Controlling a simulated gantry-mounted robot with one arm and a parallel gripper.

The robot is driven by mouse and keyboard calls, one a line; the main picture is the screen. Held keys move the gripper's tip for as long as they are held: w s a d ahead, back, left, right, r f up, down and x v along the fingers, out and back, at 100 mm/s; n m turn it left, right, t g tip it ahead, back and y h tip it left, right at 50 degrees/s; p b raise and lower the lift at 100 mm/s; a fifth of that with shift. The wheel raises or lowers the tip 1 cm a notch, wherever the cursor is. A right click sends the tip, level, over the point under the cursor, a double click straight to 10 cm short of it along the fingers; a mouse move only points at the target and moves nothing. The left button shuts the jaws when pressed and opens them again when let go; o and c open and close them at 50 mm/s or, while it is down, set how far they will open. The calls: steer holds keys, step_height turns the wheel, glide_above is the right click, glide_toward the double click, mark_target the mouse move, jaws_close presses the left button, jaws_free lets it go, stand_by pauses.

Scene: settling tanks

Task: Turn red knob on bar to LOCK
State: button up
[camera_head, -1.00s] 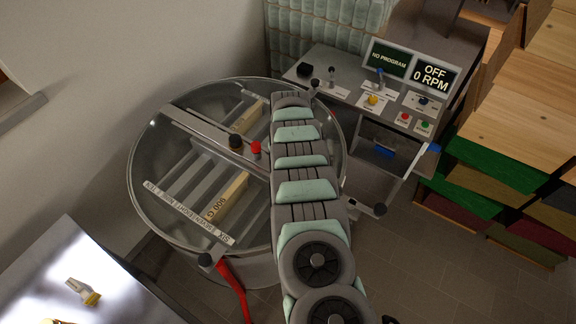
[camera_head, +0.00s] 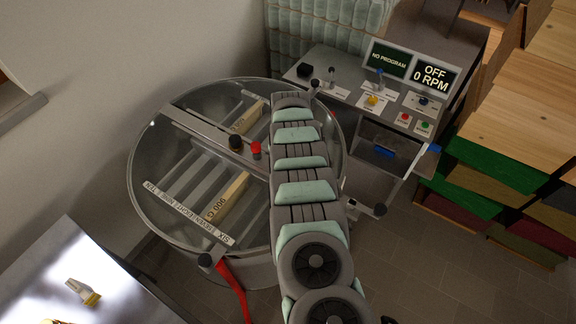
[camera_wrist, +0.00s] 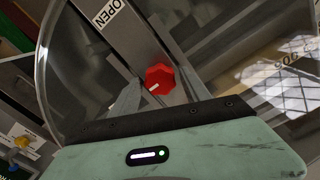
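The red knob (camera_wrist: 159,78) sits on the metal bar (camera_wrist: 133,42) across the tank. A short white mark shows on its lower left side in the wrist view. An OPEN label (camera_wrist: 108,13) lies on the bar beyond the knob; I see no readable LOCK label. My gripper (camera_wrist: 154,82) is open, with one finger on each side of the knob; contact is not clear. In the head view the knob (camera_head: 256,148) shows just left of my arm, which hides the gripper. The bar (camera_head: 200,127) runs over the round tank.
The round tank (camera_head: 133,190) holds several slats and labelled frames. A black knob (camera_head: 236,143) stands on the bar beside the red one. A control panel (camera_head: 345,85) reads OFF, 0 RPM. Stacked boxes (camera_head: 500,150) are at right, a shiny table (camera_head: 75,260) at lower left.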

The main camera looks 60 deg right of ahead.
steer(key=shift+o, duration=0.6)
steer(key=shift+r, duration=0.55)
step_height(320, 180, up, 10)
steer(key=b, duration=0.1)
steer(key=shift+f, duration=0.15)
